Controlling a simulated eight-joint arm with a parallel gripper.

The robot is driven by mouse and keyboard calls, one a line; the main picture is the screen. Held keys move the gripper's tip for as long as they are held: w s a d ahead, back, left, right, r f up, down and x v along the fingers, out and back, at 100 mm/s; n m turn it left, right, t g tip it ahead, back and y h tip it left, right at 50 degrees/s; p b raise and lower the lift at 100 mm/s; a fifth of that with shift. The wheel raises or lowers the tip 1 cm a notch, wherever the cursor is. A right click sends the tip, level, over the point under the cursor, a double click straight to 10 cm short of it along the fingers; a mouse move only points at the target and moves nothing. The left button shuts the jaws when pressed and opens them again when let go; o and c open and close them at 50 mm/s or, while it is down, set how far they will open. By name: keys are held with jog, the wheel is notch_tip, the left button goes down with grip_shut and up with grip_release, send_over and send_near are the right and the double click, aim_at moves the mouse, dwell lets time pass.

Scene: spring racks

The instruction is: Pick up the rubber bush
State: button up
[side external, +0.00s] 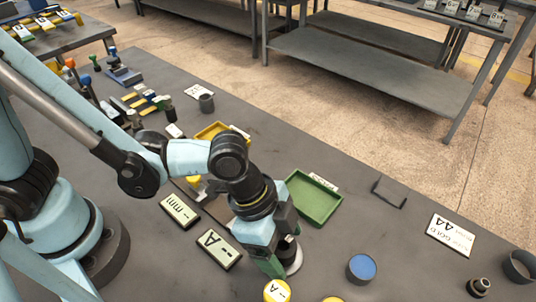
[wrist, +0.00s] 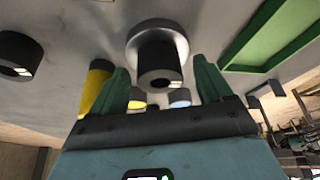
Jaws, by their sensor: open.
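A black hollow cylinder (wrist: 158,62), which looks like the rubber bush, stands on a pale grey round flange in the wrist view. In the side view its dark body (side external: 287,246) is partly hidden behind my gripper, with the pale flange (side external: 294,262) around its base. My gripper (wrist: 163,82) is open and empty, with one green finger toward each side of the cylinder in the wrist view. In the side view my gripper (side external: 276,266) is low, close beside the flange. I cannot tell whether a finger touches the cylinder.
A green tray (side external: 314,198) lies behind my gripper. A yellow-topped cylinder (side external: 277,291) and a blue-topped cup (side external: 361,268) stand close in front and to the right. A small dark stepped part (side external: 479,286) sits further right. The table between them is bare.

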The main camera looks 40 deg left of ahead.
jog(key=shift+f, duration=0.1)
jog(key=c, duration=1.2)
jog(key=shift+c, duration=0.2)
